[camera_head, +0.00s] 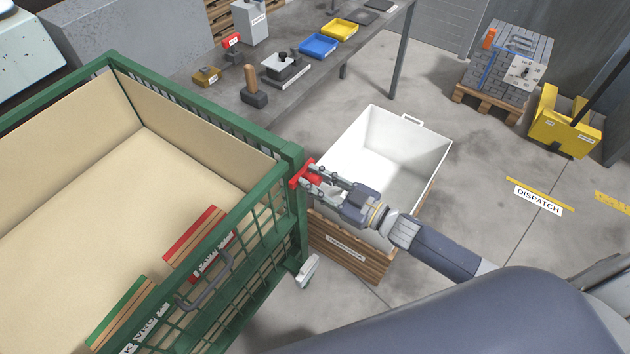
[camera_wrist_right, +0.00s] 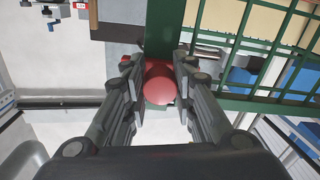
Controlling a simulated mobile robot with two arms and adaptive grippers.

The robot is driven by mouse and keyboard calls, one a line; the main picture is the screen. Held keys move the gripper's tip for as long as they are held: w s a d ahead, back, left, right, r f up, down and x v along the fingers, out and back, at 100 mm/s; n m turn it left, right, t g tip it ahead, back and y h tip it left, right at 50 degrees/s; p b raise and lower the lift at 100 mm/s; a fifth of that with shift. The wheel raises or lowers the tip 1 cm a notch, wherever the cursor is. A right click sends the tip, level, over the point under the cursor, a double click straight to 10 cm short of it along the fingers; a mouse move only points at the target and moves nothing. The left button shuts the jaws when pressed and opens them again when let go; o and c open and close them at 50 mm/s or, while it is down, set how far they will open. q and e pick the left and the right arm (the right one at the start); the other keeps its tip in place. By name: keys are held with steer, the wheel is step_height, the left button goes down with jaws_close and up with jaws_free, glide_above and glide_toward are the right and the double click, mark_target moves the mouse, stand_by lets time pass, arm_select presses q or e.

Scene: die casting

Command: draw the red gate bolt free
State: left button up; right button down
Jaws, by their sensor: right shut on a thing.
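The red gate bolt (camera_head: 307,176) sits at the near right corner post of the green cage cart (camera_head: 291,160). My right gripper (camera_head: 316,178) is shut on the bolt, reaching in from the right. In the right wrist view the bolt's round red knob (camera_wrist_right: 159,84) lies between the two fingers of the gripper (camera_wrist_right: 158,95), with the green post behind it. How far the bolt sits in its seat is hidden by the fingers. My left gripper is not in view.
A workbench (camera_head: 300,80) with blue and yellow trays is behind. The cart's gate carries a grey handle (camera_head: 206,290). Floor to the right is mostly clear.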

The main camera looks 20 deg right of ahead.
steer(key=w+d, duration=0.1)
steer(key=w+d+b, duration=0.1)
steer(key=d, duration=0.1)
steer(key=shift+w+d, duration=0.15)
steer(key=shift+w, duration=0.15)
steer(key=c, duration=1.4)
jaws_free()
steer(key=shift+o, duration=0.5)
steer(key=v, duration=1.2)
